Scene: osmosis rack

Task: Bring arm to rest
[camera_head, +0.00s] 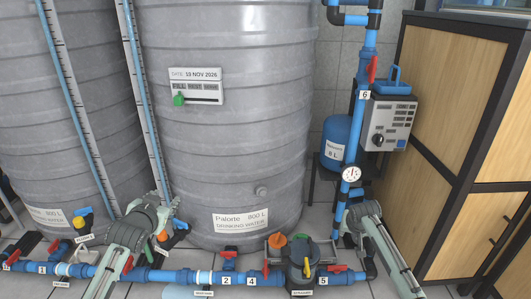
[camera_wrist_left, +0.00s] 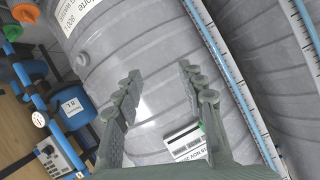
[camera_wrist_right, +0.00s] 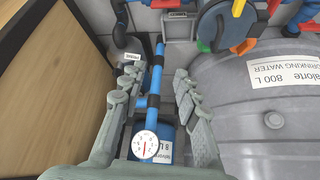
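My left arm rises from the bottom in the head view, and its gripper (camera_head: 167,207) is in front of the large grey water tank (camera_head: 250,100). In the left wrist view the two fingers (camera_wrist_left: 157,85) stand apart with nothing between them, and the ribbed tank wall lies beyond. My right arm is at the lower right of the head view, by the vertical blue pipe (camera_head: 362,85). In the right wrist view its gripper (camera_wrist_right: 153,80) has its fingers apart. The blue pipe and a round gauge (camera_wrist_right: 145,145) show between them; I cannot tell how near the pipe is.
A low blue pipe run (camera_head: 175,276) with red valves crosses the front. A dark filter housing (camera_head: 300,265) stands in it. A grey control box (camera_head: 388,122) and a wooden cabinet (camera_head: 450,110) are at the right. A second tank (camera_head: 30,110) is at the left.

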